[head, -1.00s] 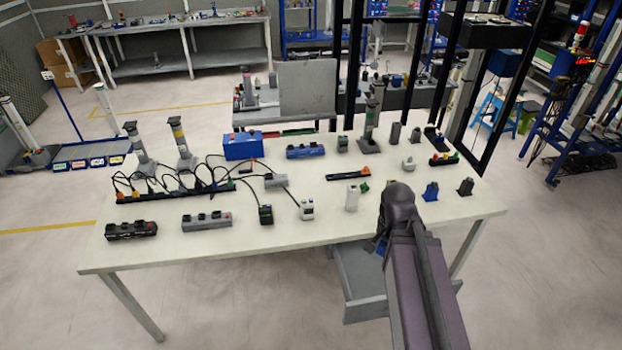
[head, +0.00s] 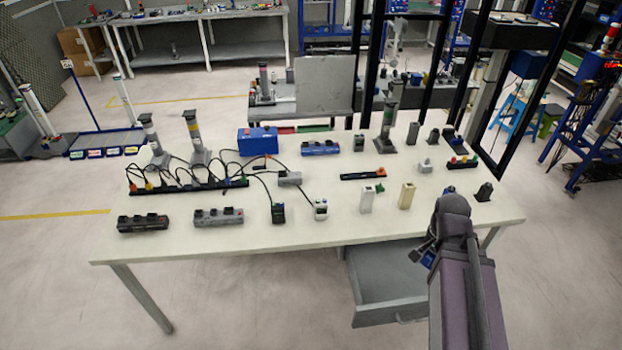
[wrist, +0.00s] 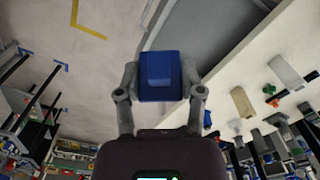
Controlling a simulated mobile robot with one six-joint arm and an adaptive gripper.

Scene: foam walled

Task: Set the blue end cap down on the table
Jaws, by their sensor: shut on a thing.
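The blue end cap (wrist: 159,72) is held between the two fingers of my gripper (wrist: 160,80) in the wrist view. The white table (head: 270,240) lies beyond, and the wrist view shows floor behind the held cap. Another small blue piece (wrist: 207,119) shows just beside the right finger in the wrist view.
An open grey drawer (head: 390,308) juts out under the table, left of my arm. A cream block (head: 407,196), a white block (head: 367,200) and a dark piece (head: 484,192) stand near the front right. Bare tabletop lies between them and along the front edge.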

